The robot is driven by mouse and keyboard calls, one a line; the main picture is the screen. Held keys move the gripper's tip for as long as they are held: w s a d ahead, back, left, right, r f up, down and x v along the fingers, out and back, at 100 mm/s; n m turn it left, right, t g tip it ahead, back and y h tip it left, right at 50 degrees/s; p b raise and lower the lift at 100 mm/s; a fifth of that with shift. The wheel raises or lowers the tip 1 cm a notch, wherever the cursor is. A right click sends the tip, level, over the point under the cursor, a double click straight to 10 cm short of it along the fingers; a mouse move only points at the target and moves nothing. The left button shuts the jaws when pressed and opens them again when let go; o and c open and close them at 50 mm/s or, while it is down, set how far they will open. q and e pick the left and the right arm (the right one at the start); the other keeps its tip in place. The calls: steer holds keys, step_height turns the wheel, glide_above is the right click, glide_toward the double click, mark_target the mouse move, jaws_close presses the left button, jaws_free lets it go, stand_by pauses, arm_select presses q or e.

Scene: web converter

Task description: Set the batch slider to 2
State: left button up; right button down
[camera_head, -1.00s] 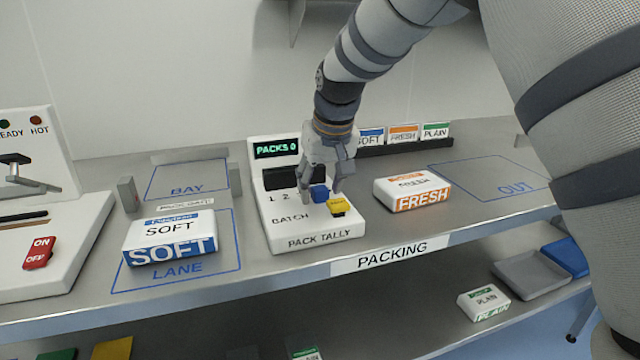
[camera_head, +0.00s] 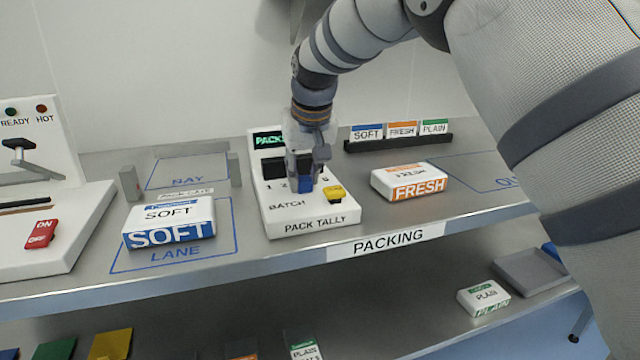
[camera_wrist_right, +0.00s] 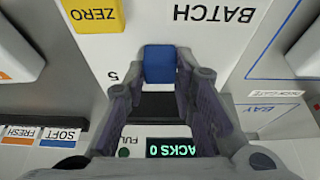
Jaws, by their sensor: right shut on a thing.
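The PACK TALLY box (camera_head: 283,222) stands on the bench, with a black slot, the numerals 1 and 2 visible on the left and BATCH printed below. My right gripper (camera_head: 304,180) points down over it, shut on the blue batch slider knob (camera_head: 306,186). The knob is right of the 2; the gripper hides the numerals around it. In the right wrist view, the blue knob (camera_wrist_right: 159,64) sits between the fingertips, with a 5 to its left. The yellow ZERO button (camera_head: 334,193) is right of the knob. My left gripper is out of view.
A SOFT pack (camera_head: 170,223) lies in the LANE area to the left, and a FRESH pack (camera_head: 411,182) lies to the right of the box. A dark rack (camera_head: 398,144) with SOFT, FRESH and PLAIN cards stands behind. A red switch (camera_head: 41,234) is at far left.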

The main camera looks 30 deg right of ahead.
steer(key=shift+a+f, duration=0.1)
steer(key=shift+a, duration=0.8)
steer(key=shift+w+a, duration=0.45)
steer(key=shift+a, duration=0.3)
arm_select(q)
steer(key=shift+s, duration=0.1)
arm_select(e)
steer(key=c, duration=1.3)
jaws_free()
steer(key=v, duration=1.2)
steer(key=shift+d, duration=0.1)
